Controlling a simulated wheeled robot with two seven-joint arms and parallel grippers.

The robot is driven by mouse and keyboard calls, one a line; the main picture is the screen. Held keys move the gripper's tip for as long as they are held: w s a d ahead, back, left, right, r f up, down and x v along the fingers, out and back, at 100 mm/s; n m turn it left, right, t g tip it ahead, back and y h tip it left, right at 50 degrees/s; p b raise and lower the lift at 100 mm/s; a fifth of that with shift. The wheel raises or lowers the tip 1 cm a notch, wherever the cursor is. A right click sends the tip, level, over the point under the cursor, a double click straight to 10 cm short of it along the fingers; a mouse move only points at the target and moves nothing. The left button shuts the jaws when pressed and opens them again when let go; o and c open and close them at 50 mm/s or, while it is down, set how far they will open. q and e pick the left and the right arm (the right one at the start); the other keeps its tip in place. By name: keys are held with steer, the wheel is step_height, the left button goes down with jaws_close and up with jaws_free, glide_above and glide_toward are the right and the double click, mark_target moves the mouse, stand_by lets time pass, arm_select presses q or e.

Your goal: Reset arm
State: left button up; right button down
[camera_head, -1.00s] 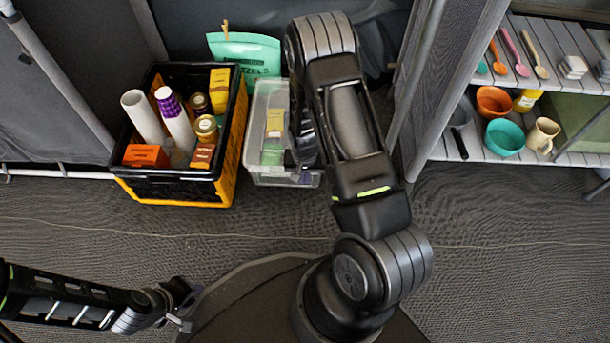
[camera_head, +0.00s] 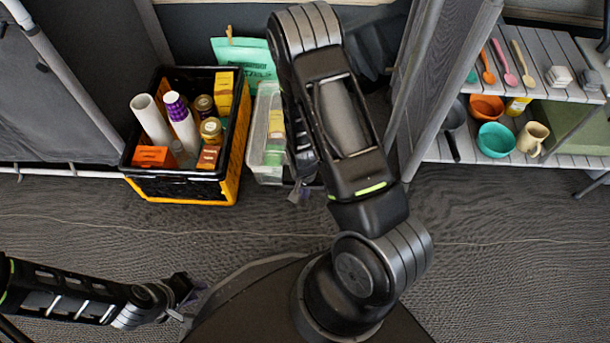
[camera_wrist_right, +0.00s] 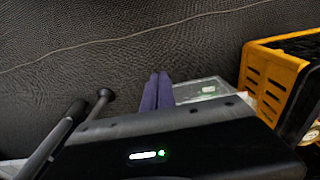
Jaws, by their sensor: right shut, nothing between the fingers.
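My left gripper (camera_head: 190,301) is low at the left in the head view, over the dark floor. Its two fingertips look apart, with nothing seen between them. My right arm bends up across the middle of the head view and hides part of a clear plastic box (camera_head: 262,158). My right gripper (camera_head: 300,192) shows only partly below the arm, near the box's front. In the right wrist view its two purple-grey fingers (camera_wrist_right: 157,92) lie together, shut and empty, with the clear box (camera_wrist_right: 208,90) behind them.
A black and yellow crate (camera_head: 232,178) of bottles and packets stands left of the clear box; its side shows in the right wrist view (camera_wrist_right: 268,78). A green bag (camera_head: 243,55) stands behind. A shelf (camera_head: 560,92) with bowls and utensils is at right. The front floor is clear.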

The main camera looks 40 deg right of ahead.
arm_select(q)
steer(key=shift+s+r, duration=0.1)
steer(key=shift+r, duration=0.15)
arm_select(e)
steer(key=shift+s+a+r, duration=0.15)
steer(key=shift+s+a, duration=0.35)
steer(key=shift+s, duration=0.1)
